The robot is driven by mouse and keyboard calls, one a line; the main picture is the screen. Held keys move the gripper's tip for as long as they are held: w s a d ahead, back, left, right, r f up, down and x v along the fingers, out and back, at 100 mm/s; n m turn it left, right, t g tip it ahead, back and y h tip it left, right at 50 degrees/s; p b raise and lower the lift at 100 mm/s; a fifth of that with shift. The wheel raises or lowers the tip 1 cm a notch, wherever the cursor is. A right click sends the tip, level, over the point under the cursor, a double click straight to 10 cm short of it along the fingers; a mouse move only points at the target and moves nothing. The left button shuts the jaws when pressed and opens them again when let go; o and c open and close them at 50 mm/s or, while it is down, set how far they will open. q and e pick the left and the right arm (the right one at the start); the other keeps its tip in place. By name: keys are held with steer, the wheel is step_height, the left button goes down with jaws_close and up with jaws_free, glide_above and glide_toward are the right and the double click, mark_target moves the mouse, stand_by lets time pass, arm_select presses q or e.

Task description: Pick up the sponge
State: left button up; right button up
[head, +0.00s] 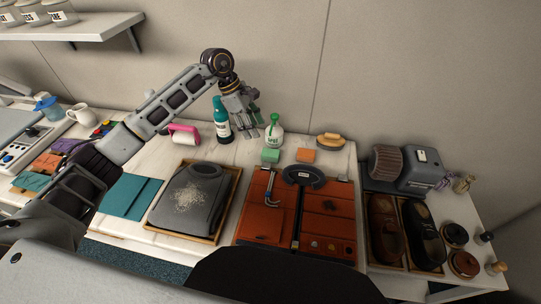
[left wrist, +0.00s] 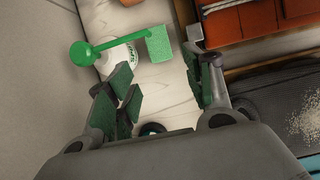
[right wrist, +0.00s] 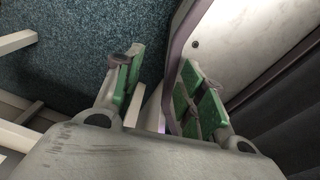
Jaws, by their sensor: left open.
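Two small sponge-like blocks lie on the white counter: a green block (head: 270,156) and an orange block (head: 306,155). I cannot tell which one is the named sponge. The green block (left wrist: 158,44) also shows in the left wrist view, beyond the open fingers. My left gripper (head: 246,132) is open and empty above the back of the counter, up and left of the green block. My right gripper (right wrist: 157,85) is outside the head view; its fingers are apart, beside a pale panel with a purple edge, with nothing clearly held.
A white bottle with a green top (head: 274,134) stands just behind the green block. A teal bottle (head: 221,121) is beside my left gripper. A wooden brush (head: 330,140) lies to the right. An orange leather case (head: 262,213) and a tray with a grey garment (head: 230,196) lie in front.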

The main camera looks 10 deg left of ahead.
arm_select(q)
glide_toward(267, 152)
steer(key=d+x, duration=0.1)
steer(key=x, duration=0.1)
steer(key=shift+s+f+p, duration=0.2)
steer(key=shift+f+p, duration=0.15)
steer(key=shift+f, duration=0.2)
arm_select(e)
steer(key=shift+s+a+r, duration=0.4)
steer(key=shift+s+a, duration=0.05)
steer(key=shift+a, duration=0.1)
arm_select(q)
steer(key=shift+f, duration=0.1)
steer(key=shift+d+f, duration=0.15)
steer(key=shift+f, duration=0.3)
steer(key=p+x, duration=0.1)
steer(key=x, duration=0.1)
steer(key=shift+w+f, duration=0.15)
steer(key=shift+f, duration=0.3)
steer(key=shift+d+f, duration=0.15)
steer(key=shift+f, duration=0.5)
arm_select(e)
steer(key=shift+w+a+r, duration=0.1)
steer(key=shift+a+r, duration=0.25)
steer(key=shift+a, duration=0.2)
steer(key=shift+a+r, duration=0.3)
steer(key=shift+a, duration=0.25)
